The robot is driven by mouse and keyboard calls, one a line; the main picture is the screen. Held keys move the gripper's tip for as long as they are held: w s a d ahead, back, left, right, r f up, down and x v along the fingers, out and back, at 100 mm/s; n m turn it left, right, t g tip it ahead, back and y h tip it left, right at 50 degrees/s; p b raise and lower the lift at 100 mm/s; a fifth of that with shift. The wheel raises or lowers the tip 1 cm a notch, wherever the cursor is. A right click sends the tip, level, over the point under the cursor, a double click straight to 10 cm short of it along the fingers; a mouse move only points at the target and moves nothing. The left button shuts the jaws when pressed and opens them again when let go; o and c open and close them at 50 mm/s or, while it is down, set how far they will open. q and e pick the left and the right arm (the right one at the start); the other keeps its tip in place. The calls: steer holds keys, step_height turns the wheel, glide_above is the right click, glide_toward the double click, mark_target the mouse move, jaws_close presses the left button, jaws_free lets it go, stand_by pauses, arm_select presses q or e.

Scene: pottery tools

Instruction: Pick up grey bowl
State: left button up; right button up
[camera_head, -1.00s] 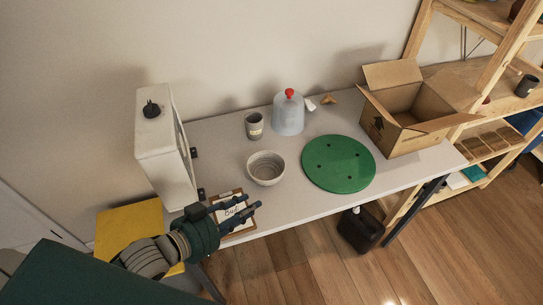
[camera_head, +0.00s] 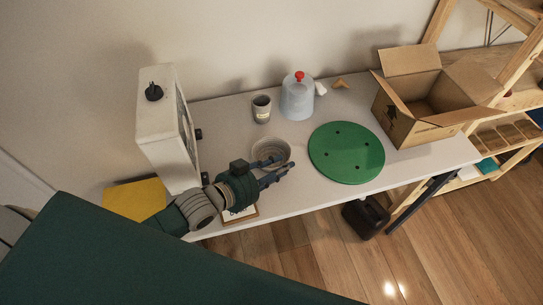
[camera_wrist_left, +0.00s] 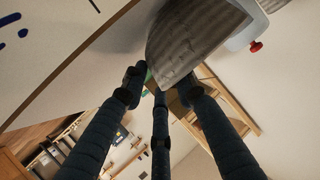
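The grey bowl (camera_head: 271,147) stands upright on the white table in the head view, left of the green disc. My left gripper (camera_head: 282,168) is at its near side, and its fingers cover the bowl's near part. In the left wrist view the bowl's ridged grey wall (camera_wrist_left: 190,40) fills the upper middle, just beyond the fingertips (camera_wrist_left: 160,85). The fingers are spread apart with nothing held between them. Whether a finger touches the bowl cannot be told. My right gripper is not in view.
A grey cup (camera_head: 261,109) and a clear jar with a red knob (camera_head: 298,98) stand behind the bowl. The green disc (camera_head: 346,153) lies right of it. An open cardboard box (camera_head: 425,105) is farther right. A white box-shaped unit (camera_head: 165,130) stands left. A framed sign (camera_head: 240,215) lies under my left arm.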

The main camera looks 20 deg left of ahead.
arm_select(q)
steer(key=shift+x, duration=0.85)
steer(key=shift+s, duration=0.1)
steer(key=shift+c, duration=1)
jaws_close()
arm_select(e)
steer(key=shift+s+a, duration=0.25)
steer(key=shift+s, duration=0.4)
arm_select(q)
steer(key=shift+r, duration=0.1)
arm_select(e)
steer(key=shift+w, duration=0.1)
